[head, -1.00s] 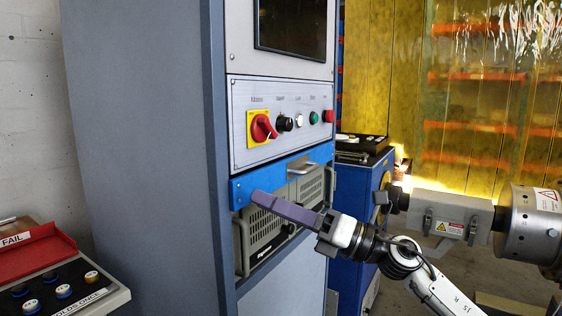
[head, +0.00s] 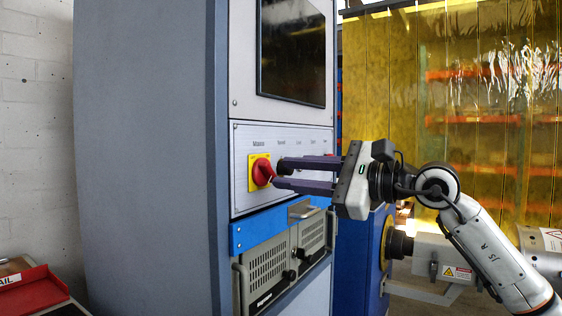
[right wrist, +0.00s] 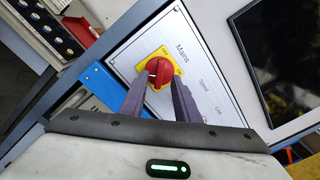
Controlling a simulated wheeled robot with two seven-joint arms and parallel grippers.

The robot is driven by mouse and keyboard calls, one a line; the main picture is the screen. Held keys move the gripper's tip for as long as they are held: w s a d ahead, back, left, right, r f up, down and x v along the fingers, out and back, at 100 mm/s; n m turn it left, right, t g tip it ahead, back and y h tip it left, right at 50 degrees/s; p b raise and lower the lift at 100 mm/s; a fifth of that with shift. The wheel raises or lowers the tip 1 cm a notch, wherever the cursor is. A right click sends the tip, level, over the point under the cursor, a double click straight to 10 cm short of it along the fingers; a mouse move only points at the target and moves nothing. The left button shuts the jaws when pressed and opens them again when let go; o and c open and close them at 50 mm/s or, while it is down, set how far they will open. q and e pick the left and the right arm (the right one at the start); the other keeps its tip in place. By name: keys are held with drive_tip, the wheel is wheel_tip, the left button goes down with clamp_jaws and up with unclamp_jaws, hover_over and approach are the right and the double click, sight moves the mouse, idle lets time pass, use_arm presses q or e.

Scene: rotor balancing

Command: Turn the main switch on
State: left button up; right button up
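The main switch is a red rotary knob (head: 262,172) on a yellow plate (head: 253,185), at the left end of the cabinet's light control panel, under the label "Mains". In the right wrist view the red knob (right wrist: 160,71) shows between and just beyond my fingertips. My right gripper (head: 277,174) is open and empty, its two dark fingers pointing left at the knob, one above the other in the head view. Its fingertips (right wrist: 158,84) are close to the knob; I cannot tell whether they touch it. My left gripper is not in view.
The gripper hides most other panel controls. A dark screen (head: 291,52) is above; a blue strip (head: 245,238) with a handle and a grey vented unit (head: 268,272) are below. A red tray (head: 32,292) stands at lower left. A yellow curtain (head: 480,90) hangs behind my arm.

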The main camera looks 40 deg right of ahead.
sight(267, 172)
drive_tip(key=shift+p+x, duration=0.3)
drive_tip(key=shift+x, duration=0.75)
drive_tip(key=shift+w+a, duration=0.1)
drive_tip(key=shift+w, duration=0.15)
drive_tip(key=shift+w+a, duration=0.1)
drive_tip(key=shift+w, duration=0.05)
drive_tip(key=shift+c, duration=0.4)
clamp_jaws()
